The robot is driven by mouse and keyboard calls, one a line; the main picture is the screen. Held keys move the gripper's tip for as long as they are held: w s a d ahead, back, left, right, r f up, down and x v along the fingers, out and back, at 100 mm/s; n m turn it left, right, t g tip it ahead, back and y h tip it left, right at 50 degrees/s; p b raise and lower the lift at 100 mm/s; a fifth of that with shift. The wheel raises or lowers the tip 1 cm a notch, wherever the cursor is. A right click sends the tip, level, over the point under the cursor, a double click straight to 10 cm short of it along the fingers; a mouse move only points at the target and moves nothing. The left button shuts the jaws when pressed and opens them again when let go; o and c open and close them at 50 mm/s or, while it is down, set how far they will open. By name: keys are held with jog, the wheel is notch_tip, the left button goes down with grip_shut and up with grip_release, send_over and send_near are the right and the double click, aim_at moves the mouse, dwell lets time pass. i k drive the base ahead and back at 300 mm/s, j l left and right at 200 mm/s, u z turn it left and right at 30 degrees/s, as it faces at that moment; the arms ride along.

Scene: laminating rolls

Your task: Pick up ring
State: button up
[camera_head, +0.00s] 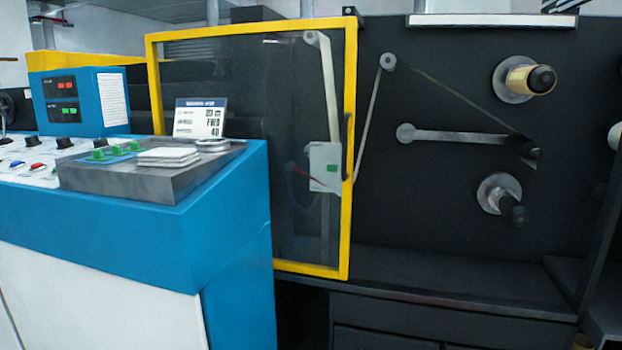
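A silvery ring (213,145) lies flat on the grey tray (185,178) on top of the blue console. It sits near the tray's back right side, just right of a small stack of white cloths or sheets (168,157). A white printed card (200,118) stands upright behind it. My gripper is not in view.
The blue console (235,222) carries knobs, buttons and a blue control box (92,101). A yellow-framed clear door (349,160) stands close behind the tray. The dark machine panel at right holds rollers, including one with a yellowish core (520,80). A dark ledge (440,275) below is clear.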

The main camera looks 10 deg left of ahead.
aim_at(215, 145)
jog(key=u, duration=1.3)
